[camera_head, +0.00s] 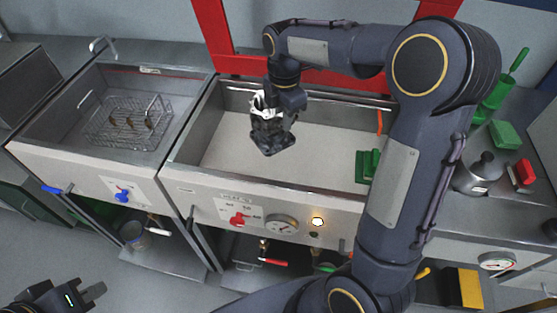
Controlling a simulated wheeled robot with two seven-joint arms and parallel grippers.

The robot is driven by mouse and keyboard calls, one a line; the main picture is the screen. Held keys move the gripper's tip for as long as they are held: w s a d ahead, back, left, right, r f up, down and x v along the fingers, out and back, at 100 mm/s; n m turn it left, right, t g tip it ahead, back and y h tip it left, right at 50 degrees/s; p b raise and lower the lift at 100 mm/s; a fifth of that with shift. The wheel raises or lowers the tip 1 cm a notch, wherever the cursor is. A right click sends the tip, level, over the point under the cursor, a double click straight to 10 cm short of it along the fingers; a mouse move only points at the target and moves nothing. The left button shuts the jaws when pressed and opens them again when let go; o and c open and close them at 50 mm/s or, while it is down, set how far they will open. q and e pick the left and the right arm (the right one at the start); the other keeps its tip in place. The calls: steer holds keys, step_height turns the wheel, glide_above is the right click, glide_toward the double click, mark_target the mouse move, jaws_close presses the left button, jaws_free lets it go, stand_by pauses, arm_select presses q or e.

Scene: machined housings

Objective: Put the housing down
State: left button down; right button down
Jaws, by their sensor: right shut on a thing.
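The housing (272,138) is a dark grey machined block with lighter, whitish parts near its top. My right gripper (277,107) is shut on it from above. The housing hangs tilted over the left part of the wide middle basin (225,155). I cannot tell how far it is above the pale basin floor. My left gripper (92,291) is low at the bottom left, over the floor and away from the housing. Its finger gap is not clear.
The left basin (85,82) holds a wire basket (122,125) with several small parts. A green object (367,165) sits at the middle basin's right end. A metal pot (478,175), a green block (503,134) and a red block (525,172) stand on the right counter. The middle basin floor is mostly clear.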

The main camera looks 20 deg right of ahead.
mark_target(283, 146)
step_height(283, 146, down, 3)
steer(key=shift+r+b, duration=0.1)
steer(key=shift+b, duration=0.65)
steer(key=shift+f, duration=0.4)
step_height(283, 146, down, 9)
steer(key=shift+f, duration=0.3)
steer(key=shift+f, duration=0.1)
steer(key=c, duration=1.3)
jaws_free()
steer(key=shift+c, duration=0.2)
